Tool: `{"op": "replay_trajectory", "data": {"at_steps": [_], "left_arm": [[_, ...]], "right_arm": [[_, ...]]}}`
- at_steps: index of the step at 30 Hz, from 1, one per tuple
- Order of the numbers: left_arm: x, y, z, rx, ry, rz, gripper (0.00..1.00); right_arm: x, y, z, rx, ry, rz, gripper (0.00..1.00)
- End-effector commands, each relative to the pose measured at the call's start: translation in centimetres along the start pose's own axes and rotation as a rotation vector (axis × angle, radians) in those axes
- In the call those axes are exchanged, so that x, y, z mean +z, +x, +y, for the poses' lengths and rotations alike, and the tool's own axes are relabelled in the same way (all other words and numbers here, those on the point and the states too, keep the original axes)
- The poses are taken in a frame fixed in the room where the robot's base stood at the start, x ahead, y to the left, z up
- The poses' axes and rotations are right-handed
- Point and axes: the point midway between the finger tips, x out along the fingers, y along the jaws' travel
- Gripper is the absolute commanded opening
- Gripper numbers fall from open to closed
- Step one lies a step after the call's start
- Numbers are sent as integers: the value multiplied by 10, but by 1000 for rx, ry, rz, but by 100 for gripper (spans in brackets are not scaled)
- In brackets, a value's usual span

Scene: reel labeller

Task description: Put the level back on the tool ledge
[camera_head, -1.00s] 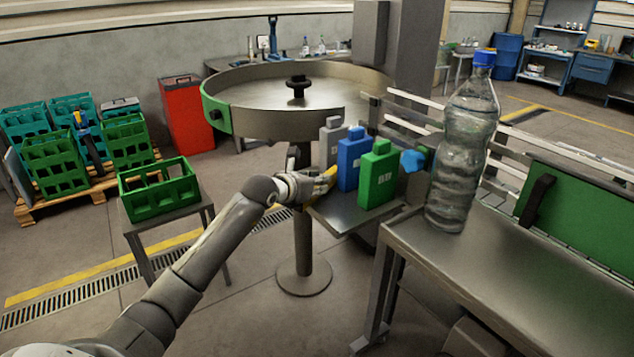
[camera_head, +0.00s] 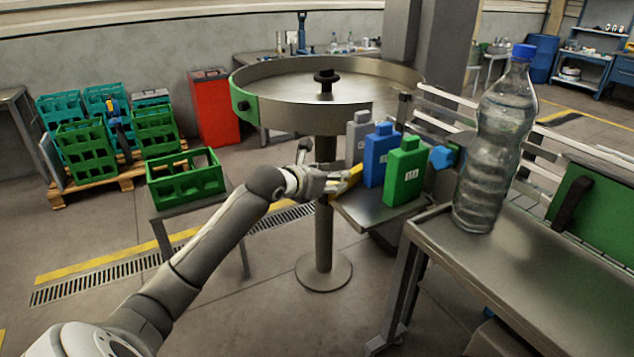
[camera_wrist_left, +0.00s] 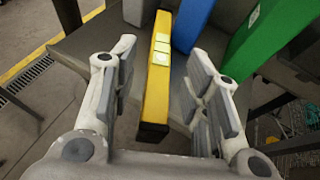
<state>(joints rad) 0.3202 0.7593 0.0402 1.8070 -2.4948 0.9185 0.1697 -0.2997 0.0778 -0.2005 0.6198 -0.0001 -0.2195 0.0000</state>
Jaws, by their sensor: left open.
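The level (camera_head: 352,176) is a yellow bar at the left side of the grey tool ledge (camera_head: 372,212), beside the upright bottles. In the left wrist view the level (camera_wrist_left: 157,75) shows pale vials on its top and a black near end. It lies over the ledge surface (camera_wrist_left: 82,45), with its near end around the ledge's front edge. My left gripper (camera_head: 338,182) is open, with its fingers on either side of the level and visible gaps to it in the wrist view (camera_wrist_left: 170,85). Whether the level's underside fully rests on the ledge is hidden. My right gripper is out of view.
Grey (camera_head: 358,137), blue (camera_head: 378,157) and green (camera_head: 404,172) bottle shapes stand on the ledge right of the level. A round metal table (camera_head: 290,95) is behind. A large water bottle (camera_head: 492,150) stands on the bench at right. A green crate (camera_head: 187,188) sits on a stand at left.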

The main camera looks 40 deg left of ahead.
Motion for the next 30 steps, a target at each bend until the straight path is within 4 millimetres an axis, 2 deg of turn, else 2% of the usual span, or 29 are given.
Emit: {"op": "replay_trajectory", "data": {"at_steps": [6,12,17,30], "left_arm": [[-3,-37,-1,0,5,1,43],[-2,-60,0,0,2,1,43],[0,-67,0,0,2,0,43],[0,-67,0,0,1,0,43]], "right_arm": [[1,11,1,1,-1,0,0],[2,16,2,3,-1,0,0],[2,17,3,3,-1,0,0],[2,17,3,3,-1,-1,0]]}}
